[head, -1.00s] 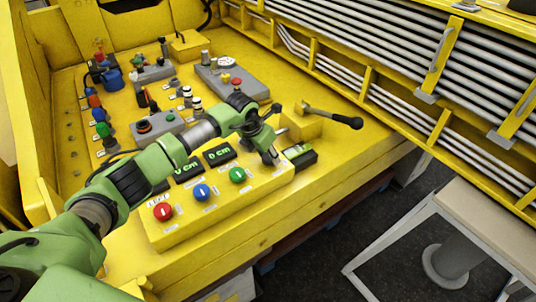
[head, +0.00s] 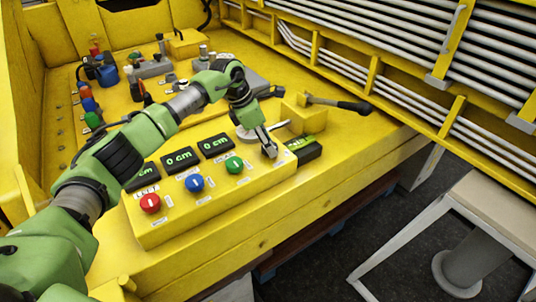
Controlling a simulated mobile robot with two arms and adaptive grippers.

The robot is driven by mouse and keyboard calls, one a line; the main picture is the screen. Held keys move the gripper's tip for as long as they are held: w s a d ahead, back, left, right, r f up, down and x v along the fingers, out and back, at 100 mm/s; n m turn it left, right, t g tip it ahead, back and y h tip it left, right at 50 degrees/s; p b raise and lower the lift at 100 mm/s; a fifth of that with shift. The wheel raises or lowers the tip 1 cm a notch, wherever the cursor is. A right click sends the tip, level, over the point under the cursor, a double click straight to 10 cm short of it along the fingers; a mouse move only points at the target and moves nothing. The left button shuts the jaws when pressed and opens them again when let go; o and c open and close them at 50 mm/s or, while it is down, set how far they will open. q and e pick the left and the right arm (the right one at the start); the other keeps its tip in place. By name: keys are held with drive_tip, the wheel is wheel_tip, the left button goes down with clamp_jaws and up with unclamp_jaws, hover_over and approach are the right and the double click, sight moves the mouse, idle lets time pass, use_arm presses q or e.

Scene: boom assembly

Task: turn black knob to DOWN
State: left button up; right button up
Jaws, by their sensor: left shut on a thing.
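The yellow control box (head: 215,206) carries a row of knobs: red (head: 150,203), blue (head: 194,183) and green (head: 234,164). My left gripper (head: 269,151) is at the right end of this row, pointing down at the box top. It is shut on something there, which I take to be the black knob. The fingers hide the knob, so I cannot read its position or its labels. My right gripper is not in view.
Green-lit displays (head: 179,161) sit behind the knobs. A dark box with a green display (head: 304,150) is close right of my gripper. A black-handled lever (head: 340,104) sticks out behind it. Yellow railing with grey pipes (head: 400,60) bounds the back right.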

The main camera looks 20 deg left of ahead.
use_arm(q)
drive_tip(key=m+g+b, duration=0.1)
drive_tip(key=m+b, duration=0.1)
drive_tip(key=shift+w+f+m, duration=0.1)
drive_tip(key=shift+f+m, duration=0.05)
drive_tip(key=shift+m, duration=0.15)
drive_tip(key=shift+m+g+h+b, duration=0.4)
drive_tip(key=shift+m+b, duration=0.45)
drive_tip(key=shift+m, duration=0.45)
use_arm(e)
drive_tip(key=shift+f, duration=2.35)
use_arm(q)
drive_tip(key=shift+r, duration=0.2)
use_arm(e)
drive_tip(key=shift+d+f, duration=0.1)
use_arm(q)
drive_tip(key=o, duration=1.1)
